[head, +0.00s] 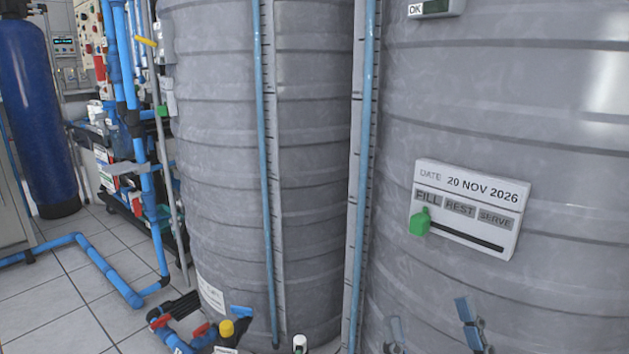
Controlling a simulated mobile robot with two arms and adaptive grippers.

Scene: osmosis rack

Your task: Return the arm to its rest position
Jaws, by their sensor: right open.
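My right gripper (467,322) shows at the lower right edge of the head view, in front of the right grey tank (570,110). Only its dark tip parts with blue patches are in view. It is open and I see nothing held in it. A similar dim grey shape shows on the tank to its left; I cannot tell whether it is a shadow. The rest of the right arm is below the frame. My left gripper and arm are not in view.
A white date sign (470,207) on the right tank has a green slider knob (420,222) under FILL. Another grey tank (215,120) stands left of it, with blue pipes and valves at its foot. The tiled floor (75,300) at left is partly clear.

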